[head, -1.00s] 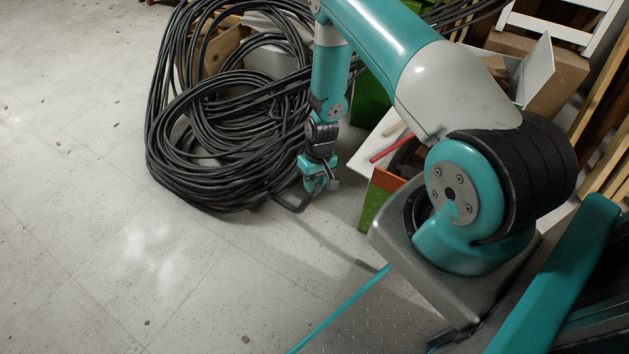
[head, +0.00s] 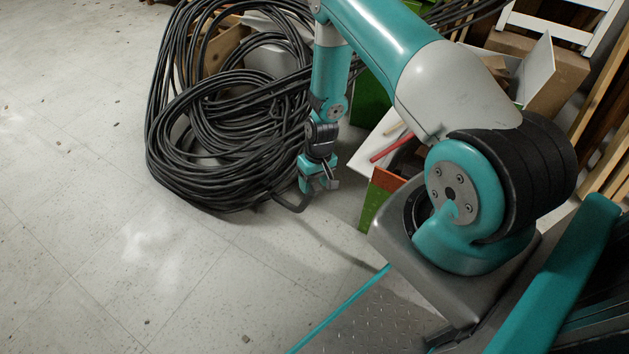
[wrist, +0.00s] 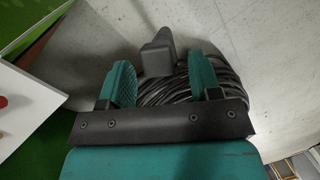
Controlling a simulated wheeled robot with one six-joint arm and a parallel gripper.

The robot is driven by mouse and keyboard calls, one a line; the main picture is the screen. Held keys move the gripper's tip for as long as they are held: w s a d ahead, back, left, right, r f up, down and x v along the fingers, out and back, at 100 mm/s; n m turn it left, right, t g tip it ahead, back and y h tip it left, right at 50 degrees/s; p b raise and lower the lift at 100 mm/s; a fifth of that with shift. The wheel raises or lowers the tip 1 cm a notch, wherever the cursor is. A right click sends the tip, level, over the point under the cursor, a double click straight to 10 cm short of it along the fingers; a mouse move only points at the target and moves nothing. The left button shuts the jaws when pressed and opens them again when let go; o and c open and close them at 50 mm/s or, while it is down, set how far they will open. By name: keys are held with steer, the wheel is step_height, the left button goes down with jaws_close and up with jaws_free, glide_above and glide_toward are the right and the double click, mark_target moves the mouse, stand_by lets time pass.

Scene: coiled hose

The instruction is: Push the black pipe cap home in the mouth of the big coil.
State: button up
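The big coil (head: 225,140) is a heap of black hose loops on the floor at the upper left of the head view. Part of it shows behind my gripper in the wrist view (wrist: 225,80). My gripper (head: 322,185) hangs beside the coil's right edge, near a bent hose end (head: 292,205) on the floor. In the wrist view its two teal fingers (wrist: 160,68) stand apart. A dark grey blocky piece (wrist: 157,52) shows between and beyond the fingertips. I cannot tell whether it is the pipe cap or whether the fingers touch it. The coil's mouth is not clear.
A green bin (head: 374,200) with an orange edge, white boards and a red stick (head: 392,148) stand close to the right of my gripper. Cardboard boxes (head: 545,65) and wooden planks lie farther right. The tiled floor (head: 110,240) at left and front is open.

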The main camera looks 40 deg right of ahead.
steer(key=shift+r, duration=0.1)
steer(key=d+r+p, duration=0.3)
steer(key=r+p, duration=0.1)
steer(key=r, duration=1.3)
steer(key=shift+w, duration=0.45)
steer(key=s+a+r+n+y, duration=0.1)
steer(key=s+a+r+n, duration=0.1)
steer(key=a+r, duration=0.75)
steer(key=s+a+r+n, duration=0.2)
steer(key=a+r, duration=0.4)
steer(key=r, duration=0.6)
steer(key=s+a+r+n+y, duration=0.1)
steer(key=s+a+r+n, duration=0.1)
steer(key=s+a+r, duration=0.45)
steer(key=s+a+r+n, duration=0.2)
steer(key=s+r+n, duration=0.15)
steer(key=s, duration=0.55)
step_height(320, 180, up, 24)
steer(key=p, duration=2.4)
steer(key=shift+d+f+m+t, duration=0.2)
steer(key=shift+m+t, duration=0.1)
steer(key=shift+m, duration=0.15)
